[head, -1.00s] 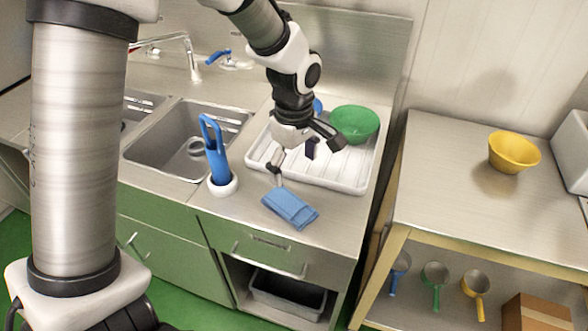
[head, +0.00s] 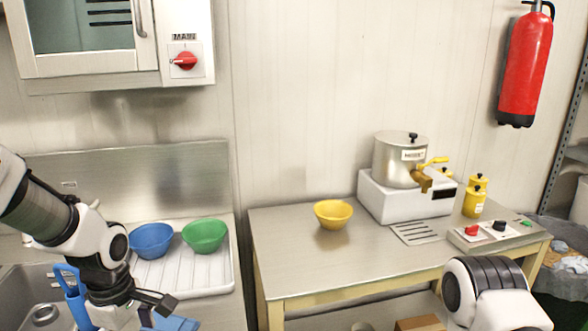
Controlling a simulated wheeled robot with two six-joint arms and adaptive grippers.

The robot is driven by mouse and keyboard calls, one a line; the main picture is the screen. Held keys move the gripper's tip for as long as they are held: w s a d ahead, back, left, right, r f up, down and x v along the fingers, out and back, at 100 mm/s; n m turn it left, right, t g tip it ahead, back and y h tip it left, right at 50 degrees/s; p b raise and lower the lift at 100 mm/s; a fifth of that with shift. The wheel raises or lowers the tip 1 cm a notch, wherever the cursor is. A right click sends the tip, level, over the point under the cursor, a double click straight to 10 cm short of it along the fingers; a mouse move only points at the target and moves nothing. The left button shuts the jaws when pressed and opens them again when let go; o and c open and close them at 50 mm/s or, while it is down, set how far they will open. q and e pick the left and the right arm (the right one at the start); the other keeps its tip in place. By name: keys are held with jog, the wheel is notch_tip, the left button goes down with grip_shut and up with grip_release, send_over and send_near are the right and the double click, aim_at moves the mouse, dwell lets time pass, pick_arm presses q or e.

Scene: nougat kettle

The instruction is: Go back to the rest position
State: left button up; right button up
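My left gripper (head: 137,314) is at the lower left, over the front of the white draining tray (head: 218,272). Its fingers look spread and nothing shows between them; its lower part is cut off by the bottom edge. A blue cloth (head: 178,323) lies just beside and below it, partly out of frame. Part of my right arm shows at the lower right, but its gripper is out of view.
A blue bowl (head: 152,240) and a green bowl (head: 205,235) sit on the tray. The right table (head: 300,265) carries a yellow bowl (head: 333,213), a kettle machine (head: 398,160) and yellow bottles (head: 474,197).

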pick_arm(q)
jog(key=s+d+f+m+g, duration=0.2)
jog(key=s+f+m, duration=0.3)
jog(key=s+f, duration=0.9)
jog(key=s+d+f+m+g, duration=0.1)
jog(key=s+f+m, duration=0.4)
jog(key=s+f, duration=0.95)
jog(key=w+f+m+t, duration=0.2)
jog(key=w+m, duration=0.2)
jog(key=w, duration=0.3)
jog(key=shift+f+m+t, duration=0.25)
jog(key=shift+m+t, duration=0.05)
